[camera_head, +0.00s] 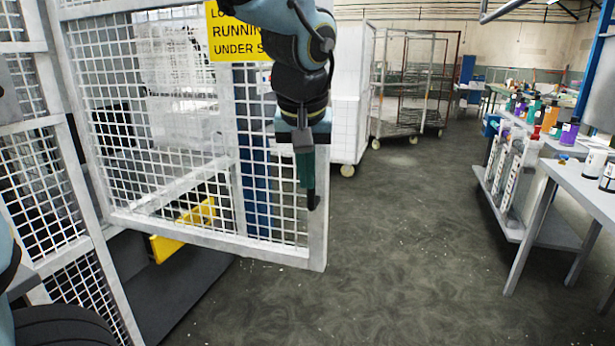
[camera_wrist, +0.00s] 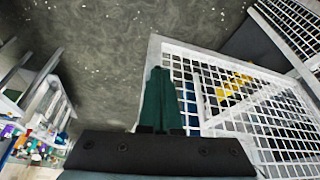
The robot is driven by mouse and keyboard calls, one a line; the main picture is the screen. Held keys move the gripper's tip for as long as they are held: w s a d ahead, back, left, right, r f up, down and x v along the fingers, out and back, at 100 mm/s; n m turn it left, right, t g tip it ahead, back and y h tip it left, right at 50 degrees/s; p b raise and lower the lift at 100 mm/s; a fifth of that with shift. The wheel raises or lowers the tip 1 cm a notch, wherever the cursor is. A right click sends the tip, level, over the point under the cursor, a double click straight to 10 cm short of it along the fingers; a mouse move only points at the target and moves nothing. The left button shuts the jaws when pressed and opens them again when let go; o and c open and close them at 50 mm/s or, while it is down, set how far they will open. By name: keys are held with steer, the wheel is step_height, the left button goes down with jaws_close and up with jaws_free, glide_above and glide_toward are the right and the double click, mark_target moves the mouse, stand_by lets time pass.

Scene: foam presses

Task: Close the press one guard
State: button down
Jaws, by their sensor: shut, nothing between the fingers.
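The press one guard (camera_head: 318,240) is a white-framed mesh door with a yellow sign (camera_head: 235,35) at its top. It stands swung out from the mesh fence at the left in the head view. My gripper (camera_head: 312,200) points down at the guard's free right edge post, overlapping it in the picture. Its green fingers are together with nothing between them. In the wrist view the fingers (camera_wrist: 158,75) lie beside the guard's white corner (camera_wrist: 158,45). I cannot tell whether they touch the frame.
Fixed mesh fence panels (camera_head: 45,190) stand at the left. A yellow part (camera_head: 182,232) shows low behind the guard. White and wire trolleys (camera_head: 405,85) stand at the back. A bench with bottles (camera_head: 585,185) is at the right. The floor between is clear.

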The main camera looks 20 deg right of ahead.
steer(key=w+d+f+p, duration=0.2)
steer(key=w+f, duration=0.2)
steer(key=shift+w+d+p, duration=0.3)
steer(key=shift+w+d, duration=0.05)
steer(key=shift+w, duration=0.05)
steer(key=shift+r, duration=0.1)
